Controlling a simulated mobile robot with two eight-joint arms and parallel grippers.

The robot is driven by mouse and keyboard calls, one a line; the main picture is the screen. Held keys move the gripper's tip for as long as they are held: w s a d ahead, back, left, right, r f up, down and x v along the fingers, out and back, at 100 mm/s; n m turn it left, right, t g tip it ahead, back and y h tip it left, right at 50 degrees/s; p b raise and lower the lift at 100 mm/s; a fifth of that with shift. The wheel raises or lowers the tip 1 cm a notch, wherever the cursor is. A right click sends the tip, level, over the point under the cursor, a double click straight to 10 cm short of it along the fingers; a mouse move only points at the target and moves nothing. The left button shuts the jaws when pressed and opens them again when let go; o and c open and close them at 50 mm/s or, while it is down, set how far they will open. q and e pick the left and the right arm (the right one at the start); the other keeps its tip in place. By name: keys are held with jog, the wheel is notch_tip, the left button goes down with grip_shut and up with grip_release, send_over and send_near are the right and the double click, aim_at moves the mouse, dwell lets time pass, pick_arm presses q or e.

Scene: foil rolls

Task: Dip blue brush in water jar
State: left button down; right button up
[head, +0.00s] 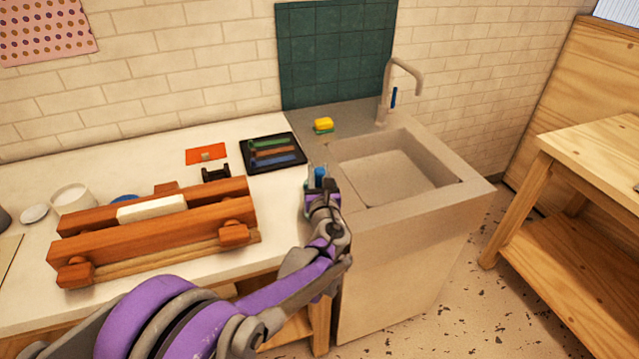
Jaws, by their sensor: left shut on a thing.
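My left gripper (318,187) is at the front left corner of the sink unit, shut on a small upright blue piece that I take for the blue brush (319,173). Only its top shows; the gripper hides the rest. A pale teal edge shows beside the gripper; I cannot tell whether it is the water jar, or whether the brush is in or above a jar. My right gripper is not in view.
A black tray (248,151) with green, brown and blue bars lies left of the sink (470,186). A wooden clamp-like frame (150,230) holds a white block on the white counter (165,150). A yellow sponge (323,124) lies behind; a faucet (382,100) stands at the back.

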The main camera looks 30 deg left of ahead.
pick_arm(q)
notch_tip(320, 180, up, 7)
jog(key=p, duration=0.4)
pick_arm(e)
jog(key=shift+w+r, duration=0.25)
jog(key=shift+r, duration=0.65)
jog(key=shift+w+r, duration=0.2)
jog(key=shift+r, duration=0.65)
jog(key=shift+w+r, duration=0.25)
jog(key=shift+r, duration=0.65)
pick_arm(q)
jog(key=shift+r, duration=0.1)
notch_tip(320, 180, up, 4)
jog(key=shift+w+p, duration=0.1)
jog(key=shift+p, duration=1.1)
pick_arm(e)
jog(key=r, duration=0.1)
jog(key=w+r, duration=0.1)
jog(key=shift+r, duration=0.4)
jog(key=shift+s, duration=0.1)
